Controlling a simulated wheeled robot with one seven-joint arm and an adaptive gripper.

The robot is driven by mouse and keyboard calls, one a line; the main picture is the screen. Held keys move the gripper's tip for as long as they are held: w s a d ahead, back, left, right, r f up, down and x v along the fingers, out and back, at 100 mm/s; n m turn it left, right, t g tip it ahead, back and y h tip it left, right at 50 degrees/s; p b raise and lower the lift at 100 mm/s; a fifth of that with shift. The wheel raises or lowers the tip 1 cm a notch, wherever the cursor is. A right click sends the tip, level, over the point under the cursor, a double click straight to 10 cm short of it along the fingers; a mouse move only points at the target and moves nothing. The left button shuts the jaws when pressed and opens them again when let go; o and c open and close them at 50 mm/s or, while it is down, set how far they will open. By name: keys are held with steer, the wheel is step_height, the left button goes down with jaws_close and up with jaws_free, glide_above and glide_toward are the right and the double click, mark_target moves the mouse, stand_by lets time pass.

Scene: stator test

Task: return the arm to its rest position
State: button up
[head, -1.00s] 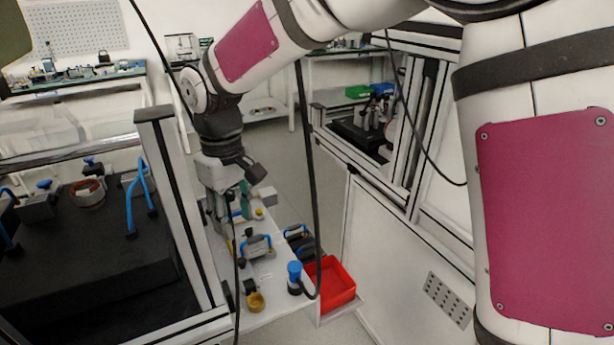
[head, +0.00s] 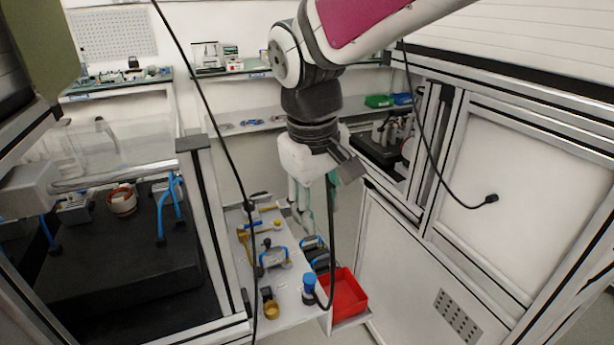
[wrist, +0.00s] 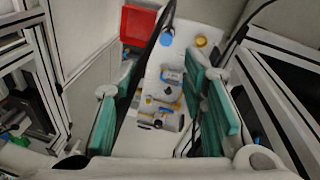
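My gripper (wrist: 160,112) shows in the wrist view with its two green-padded fingers spread wide apart and nothing between them. In the head view my gripper (head: 312,195) hangs down at the end of my arm, above the back part of the narrow white table. Its fingertips are partly hidden there by a black cable. In the wrist view the table with its tools lies well below the fingers. My arm comes in from the upper right of the head view, with the wrist bent downward.
The white table (head: 290,315) holds blue-handled tools (head: 274,256), a blue-topped cylinder (head: 309,285) and a yellow ring (head: 271,309). A red bin (head: 345,297) stands beside it. Framed machine cells flank the aisle on the left (head: 215,230) and right (head: 400,225). Cables hang across the view.

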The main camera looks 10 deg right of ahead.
steer(key=shift+s+d+r, duration=0.4)
steer(key=shift+s+d, duration=0.05)
